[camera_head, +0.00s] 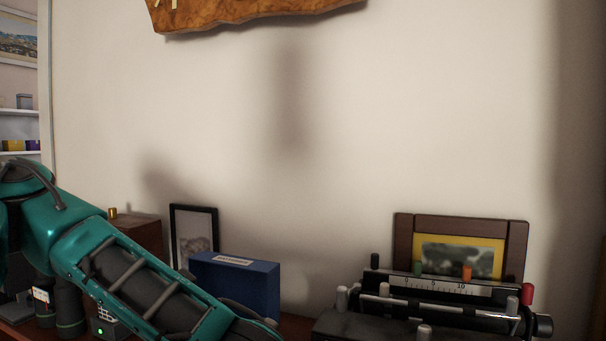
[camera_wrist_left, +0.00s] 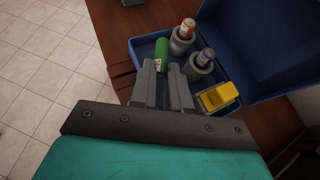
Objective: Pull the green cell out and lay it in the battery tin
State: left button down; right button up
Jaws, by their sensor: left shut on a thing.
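The green cell (camera_wrist_left: 162,53) shows in the left wrist view, with a small pale label on its side. My left gripper (camera_wrist_left: 162,72) is shut on it, with a grey finger on each side. The battery tin (camera_wrist_left: 137,50) is blue with its lid raised. The green cell is at the tin's left part; I cannot tell whether it touches the tin's floor. In the head view the tin's lid (camera_head: 240,285) stands up with a pale label, and my left arm hides my left gripper. My right gripper is in neither view.
In the tin, an orange-red cell (camera_wrist_left: 187,29) and a purple cell (camera_wrist_left: 205,57) stand in grey round holders, near a yellow block (camera_wrist_left: 219,96). A dark typewriter-like machine (camera_head: 440,292) stands right. Picture frames (camera_head: 194,238) lean behind.

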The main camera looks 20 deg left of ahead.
pick_arm(q)
jog(key=c, duration=1)
grip_release()
jog(key=p+v, duration=0.1)
jog(key=v, duration=1.2)
jog(key=shift+f, duration=0.1)
